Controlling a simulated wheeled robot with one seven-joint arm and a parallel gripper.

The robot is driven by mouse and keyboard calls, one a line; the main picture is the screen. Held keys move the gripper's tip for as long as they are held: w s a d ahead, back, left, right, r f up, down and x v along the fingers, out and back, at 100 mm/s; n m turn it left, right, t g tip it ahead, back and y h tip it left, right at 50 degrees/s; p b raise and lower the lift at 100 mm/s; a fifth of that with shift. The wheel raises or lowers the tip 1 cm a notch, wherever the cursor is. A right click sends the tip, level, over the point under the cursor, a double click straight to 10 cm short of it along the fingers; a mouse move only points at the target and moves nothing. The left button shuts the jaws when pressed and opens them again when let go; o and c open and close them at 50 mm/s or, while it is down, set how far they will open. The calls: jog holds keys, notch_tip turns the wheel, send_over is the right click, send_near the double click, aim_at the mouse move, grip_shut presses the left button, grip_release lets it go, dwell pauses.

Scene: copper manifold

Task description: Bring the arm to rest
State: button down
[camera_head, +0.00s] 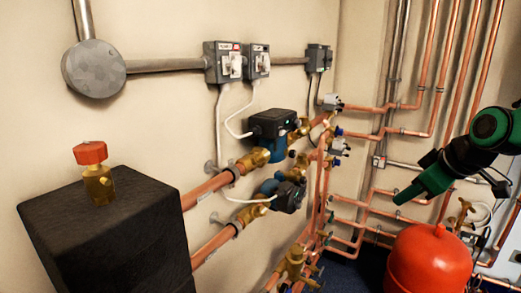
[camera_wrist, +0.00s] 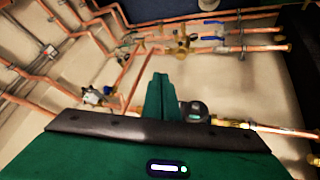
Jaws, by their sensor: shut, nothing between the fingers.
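My gripper (camera_head: 405,196) is at the right in the head view, green, pointing down and to the left, with its tip in free air above and left of the red tank. In the wrist view my gripper (camera_wrist: 160,80) shows its green fingers together in the middle, with nothing between them. My arm comes in from the right edge of the head view. The gripper appears apart from the pipes behind it.
A red tank (camera_head: 430,262) stands below my gripper. Copper pipes (camera_head: 425,75) run along the back wall. Pumps (camera_head: 272,125) and brass valves (camera_head: 297,262) sit on the left wall's pipes. A black block (camera_head: 105,235) with a red-capped brass valve (camera_head: 95,172) stands at the front left.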

jog(key=s+d+f+m+g, duration=0.2)
jog(key=s+f+m, duration=0.1)
jog(key=s, duration=0.5)
jog(key=s+d+f+m+g+h, duration=0.1)
jog(key=s+d+f+m+g, duration=0.1)
jog(key=s+f+m, duration=0.2)
jog(key=s+d+f+m+g, duration=0.2)
jog(key=s+m, duration=0.4)
jog(key=s, duration=0.7)
notch_tip(320, 180, down, 2)
jog(key=shift+f+m+g+h, duration=0.2)
jog(key=shift+m+g+h, duration=0.15)
jog(key=shift+g, duration=0.25)
jog(key=shift+d, duration=0.1)
jog(key=shift+w+f, duration=0.25)
jog(key=shift+w, duration=0.3)
